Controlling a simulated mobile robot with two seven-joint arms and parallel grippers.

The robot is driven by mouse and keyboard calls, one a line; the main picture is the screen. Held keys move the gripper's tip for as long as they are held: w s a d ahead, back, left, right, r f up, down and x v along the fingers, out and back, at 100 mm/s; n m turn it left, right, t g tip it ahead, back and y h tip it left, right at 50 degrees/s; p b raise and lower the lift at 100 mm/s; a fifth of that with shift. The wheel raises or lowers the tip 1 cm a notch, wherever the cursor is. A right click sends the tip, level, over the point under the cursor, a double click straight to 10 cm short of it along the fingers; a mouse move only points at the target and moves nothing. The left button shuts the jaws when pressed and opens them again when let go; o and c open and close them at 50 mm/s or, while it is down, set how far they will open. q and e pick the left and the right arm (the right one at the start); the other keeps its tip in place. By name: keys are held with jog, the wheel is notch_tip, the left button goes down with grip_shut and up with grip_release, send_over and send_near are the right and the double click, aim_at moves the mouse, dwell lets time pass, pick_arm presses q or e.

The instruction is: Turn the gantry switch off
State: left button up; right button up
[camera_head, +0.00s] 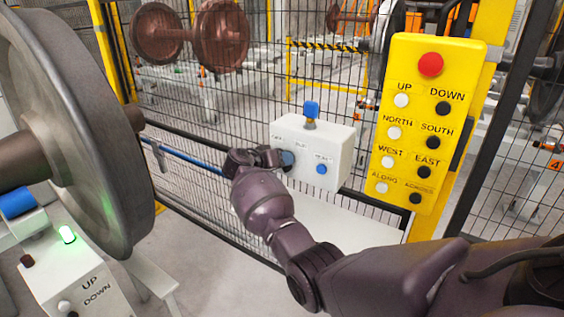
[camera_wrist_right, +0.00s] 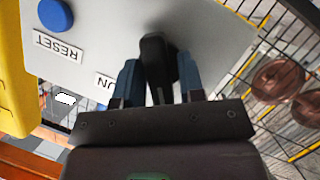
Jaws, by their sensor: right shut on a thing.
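A white control box (camera_head: 335,150) hangs on the mesh fence, with a blue-topped knob (camera_head: 311,110) on it and a blue button (camera_head: 321,169) on its front. My right gripper (camera_head: 278,158) is at the left part of that front and hides most of the switch there. In the right wrist view, the blue fingers of my right gripper (camera_wrist_right: 158,75) stand on either side of a black switch handle (camera_wrist_right: 154,48) and are shut on it. A blue button (camera_wrist_right: 55,14) marked RESET is beside it. The switch's setting cannot be read. My left gripper is not in view.
A yellow pendant panel (camera_head: 411,115) with a red button and several labelled buttons stands close right of the box. A large steel wheel (camera_head: 95,120) fills the left. A grey box (camera_head: 75,275) with a green light is at lower left. Mesh fence stands behind.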

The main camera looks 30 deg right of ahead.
jog(key=shift+n+g+h, duration=0.3)
jog(key=shift+n, duration=0.4)
jog(key=o, duration=0.7)
jog(key=shift+c, duration=0.2)
jog(key=shift+a, duration=0.15)
jog(key=v, duration=1)
jog(key=shift+a, duration=0.25)
jog(key=shift+w+r, duration=0.1)
